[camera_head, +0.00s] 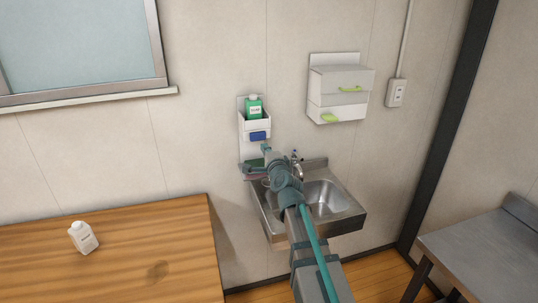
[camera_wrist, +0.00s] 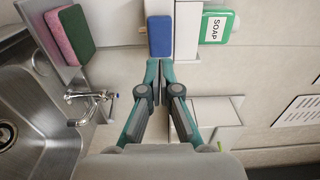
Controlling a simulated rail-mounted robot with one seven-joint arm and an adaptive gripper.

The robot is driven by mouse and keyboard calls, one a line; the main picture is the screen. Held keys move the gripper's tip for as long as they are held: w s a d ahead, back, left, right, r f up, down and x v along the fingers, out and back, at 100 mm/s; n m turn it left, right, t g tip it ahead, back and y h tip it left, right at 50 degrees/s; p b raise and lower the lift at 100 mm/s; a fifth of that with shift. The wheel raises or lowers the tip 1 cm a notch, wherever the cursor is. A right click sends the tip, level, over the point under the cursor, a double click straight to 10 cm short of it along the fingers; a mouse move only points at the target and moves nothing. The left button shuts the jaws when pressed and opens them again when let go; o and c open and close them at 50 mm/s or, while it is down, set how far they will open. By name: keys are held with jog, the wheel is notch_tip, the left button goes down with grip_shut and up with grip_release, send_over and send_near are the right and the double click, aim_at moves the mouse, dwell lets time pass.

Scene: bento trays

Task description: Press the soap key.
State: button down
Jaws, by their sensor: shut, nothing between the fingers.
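The blue soap key (camera_head: 258,136) is on the front of the white wall dispenser (camera_head: 241,158), below a green soap bottle (camera_head: 254,108). The key also shows in the wrist view (camera_wrist: 160,36), with the bottle labelled SOAP (camera_wrist: 218,27) to its right. My gripper (camera_head: 265,148) is shut and empty, just below the key in the head view. In the wrist view my fingertips (camera_wrist: 159,63) are together at the key's lower edge. I cannot tell whether they touch it.
A steel sink (camera_head: 325,199) with a tap (camera_wrist: 84,108) is under the dispenser. A white box (camera_head: 340,88) hangs right. A white bottle (camera_head: 83,238) stands on the wooden table (camera_head: 150,270).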

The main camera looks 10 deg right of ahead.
aim_at(259, 135)
jog(key=w, duration=0.4)
jog(key=w+p, duration=0.1)
jog(key=w, duration=0.2)
jog(key=shift+a, duration=0.3)
jog(key=shift+w, duration=1)
jog(key=shift+w+a+r, duration=0.1)
jog(key=shift+w, duration=0.15)
jog(key=shift+s+r, duration=0.1)
jog(key=shift+r, duration=0.15)
jog(key=s+d+b, duration=0.1)
jog(key=s, duration=1.3)
jog(key=shift+s+f+b, duration=0.25)
jog(key=shift+s+b, duration=0.05)
jog(key=shift+b, duration=0.1)
